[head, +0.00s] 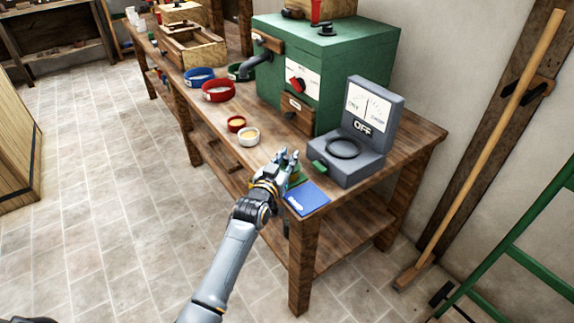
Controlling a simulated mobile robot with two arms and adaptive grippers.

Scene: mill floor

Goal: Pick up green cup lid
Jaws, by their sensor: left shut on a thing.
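My left gripper (288,157) is over the near end of the wooden workbench, between the white cup and the blue card. It is shut on a small green thing (297,178), which shows only in part beside the fingers and looks like the green cup lid. The hand hides most of it, and I cannot tell whether it is clear of the bench top. My right gripper is not in view.

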